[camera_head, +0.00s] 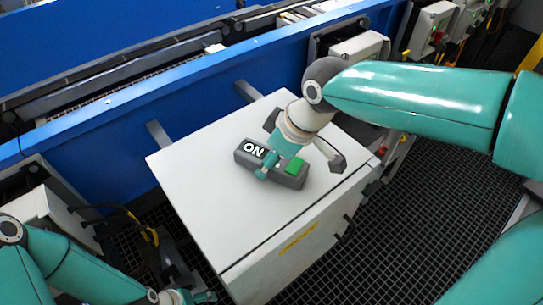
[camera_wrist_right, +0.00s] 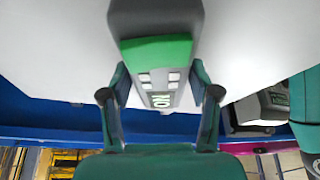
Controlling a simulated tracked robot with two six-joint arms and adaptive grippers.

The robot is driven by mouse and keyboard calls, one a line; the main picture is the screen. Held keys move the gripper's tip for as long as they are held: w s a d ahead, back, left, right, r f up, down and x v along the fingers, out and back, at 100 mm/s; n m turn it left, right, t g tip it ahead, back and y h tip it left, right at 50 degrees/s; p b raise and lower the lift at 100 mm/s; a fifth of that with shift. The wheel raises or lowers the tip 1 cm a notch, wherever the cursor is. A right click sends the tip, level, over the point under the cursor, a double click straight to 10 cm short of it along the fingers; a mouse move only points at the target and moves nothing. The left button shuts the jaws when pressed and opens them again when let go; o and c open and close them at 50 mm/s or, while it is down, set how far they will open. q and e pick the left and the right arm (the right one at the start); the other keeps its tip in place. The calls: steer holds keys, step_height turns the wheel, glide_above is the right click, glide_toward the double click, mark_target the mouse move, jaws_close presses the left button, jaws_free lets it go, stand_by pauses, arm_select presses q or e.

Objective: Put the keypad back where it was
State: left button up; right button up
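The keypad (camera_head: 291,176) is a dark grey box with a white "ON" label and a green button. It lies flat on top of the white cabinet (camera_head: 200,170). My left gripper (camera_head: 190,297) is low at the bottom left, partly cut off, away from the keypad.
The blue conveyor frame (camera_head: 180,80) runs behind the cabinet. A grey-white control box (camera_head: 358,50) is mounted on it behind my right arm. The cabinet top is clear around the keypad. Dark grating floor (camera_head: 400,220) lies to the right, and a yellow cable (camera_head: 150,235) to the left.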

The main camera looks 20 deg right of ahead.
steer(key=shift+o, duration=0.9)
steer(key=shift+r, duration=0.15)
steer(key=shift+r, duration=0.2)
steer(key=v, duration=1.1)
steer(key=shift+s+r+p, duration=0.15)
steer(key=shift+r+p, duration=0.1)
steer(key=shift+p, duration=0.15)
steer(key=shift+d, duration=0.15)
